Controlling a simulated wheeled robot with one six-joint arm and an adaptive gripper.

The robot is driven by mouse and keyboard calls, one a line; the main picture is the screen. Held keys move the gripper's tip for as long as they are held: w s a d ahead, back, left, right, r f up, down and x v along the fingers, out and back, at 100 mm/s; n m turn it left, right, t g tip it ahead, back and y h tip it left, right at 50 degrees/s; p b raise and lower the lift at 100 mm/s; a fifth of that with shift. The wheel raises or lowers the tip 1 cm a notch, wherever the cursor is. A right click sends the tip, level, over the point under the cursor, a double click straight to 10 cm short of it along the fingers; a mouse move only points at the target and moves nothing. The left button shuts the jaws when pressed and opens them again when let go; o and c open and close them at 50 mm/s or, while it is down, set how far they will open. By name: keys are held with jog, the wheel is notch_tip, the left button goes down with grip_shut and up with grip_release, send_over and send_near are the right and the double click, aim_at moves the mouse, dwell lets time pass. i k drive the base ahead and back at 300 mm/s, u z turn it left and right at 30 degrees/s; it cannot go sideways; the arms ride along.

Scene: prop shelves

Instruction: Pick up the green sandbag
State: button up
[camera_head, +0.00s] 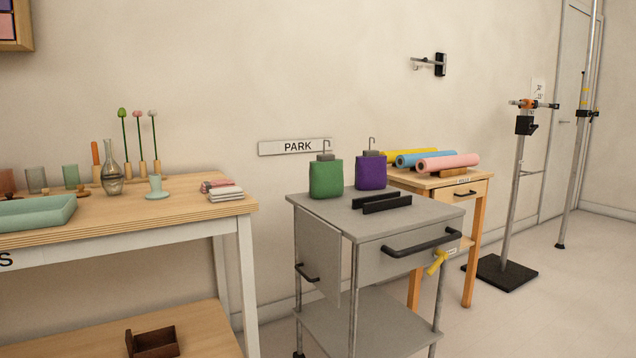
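The green sandbag (326,178) stands upright on the left rear part of the grey cart's top (338,215). It has a grey neck and a thin metal hook on top. A purple sandbag (371,172) of the same shape stands just to its right, with a small gap between them. My gripper is not in view.
A wooden table (200,207) with glassware and a green tray (38,212) is at left. Rolls, including a pink one (448,162), lie on a wooden stand behind the cart. A black-based stand (507,271) is at right.

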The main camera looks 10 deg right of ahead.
aim_at(326, 176)
jog(key=u, duration=0.5)
jog(key=i, duration=0.5)
jog(key=u, duration=0.45)
